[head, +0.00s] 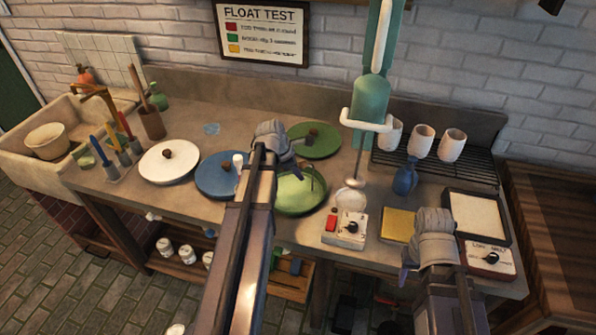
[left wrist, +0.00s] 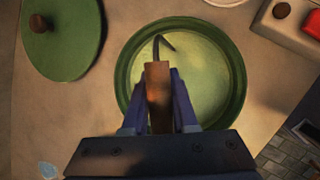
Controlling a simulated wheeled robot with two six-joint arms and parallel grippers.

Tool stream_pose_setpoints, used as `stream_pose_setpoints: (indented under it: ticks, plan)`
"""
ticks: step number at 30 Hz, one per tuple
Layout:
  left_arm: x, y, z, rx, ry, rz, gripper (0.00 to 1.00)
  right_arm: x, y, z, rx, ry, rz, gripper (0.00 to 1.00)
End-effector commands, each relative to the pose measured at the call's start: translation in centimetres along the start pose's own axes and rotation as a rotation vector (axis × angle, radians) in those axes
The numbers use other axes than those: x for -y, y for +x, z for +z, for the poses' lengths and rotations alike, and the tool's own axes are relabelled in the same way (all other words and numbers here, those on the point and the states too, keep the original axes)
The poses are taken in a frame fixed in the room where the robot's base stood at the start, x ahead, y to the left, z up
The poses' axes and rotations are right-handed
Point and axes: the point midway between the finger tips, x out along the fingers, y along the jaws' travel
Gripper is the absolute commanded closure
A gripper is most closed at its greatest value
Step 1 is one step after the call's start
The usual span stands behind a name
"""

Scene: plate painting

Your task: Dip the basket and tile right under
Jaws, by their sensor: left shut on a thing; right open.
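My left gripper (head: 296,160) is over the green round basin (head: 318,196), which holds pale green liquid. In the left wrist view its blue fingers (left wrist: 160,105) are shut on a brown wooden handle (left wrist: 158,85) with a thin dark hooked end (left wrist: 164,44). The handle shows over the basin (left wrist: 236,85). I cannot make out a basket or a tile, nor whether the hook touches the liquid. My right gripper (head: 408,266) is open and empty, near the front edge by the yellow sponge (head: 397,226).
A green lid (head: 328,147) lies behind the basin. A blue lid (head: 212,178) and a white lid (head: 163,165) lie left. A teal mixer stand (head: 370,105) and a box with a red button (head: 345,236) stand right. Several cups (head: 453,144) stand on a black rack (head: 430,163).

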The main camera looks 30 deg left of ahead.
Motion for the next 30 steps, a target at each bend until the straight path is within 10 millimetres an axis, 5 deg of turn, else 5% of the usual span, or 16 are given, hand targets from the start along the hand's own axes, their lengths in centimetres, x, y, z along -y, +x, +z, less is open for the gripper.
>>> stream_pose_setpoints:
  ticks: [30]
  plan:
    - [-1.1,-5.0,2.1,0.000,0.000,0.000,1.00,-0.5,-5.5,0.3,0.000,0.000,0.000,0.50]
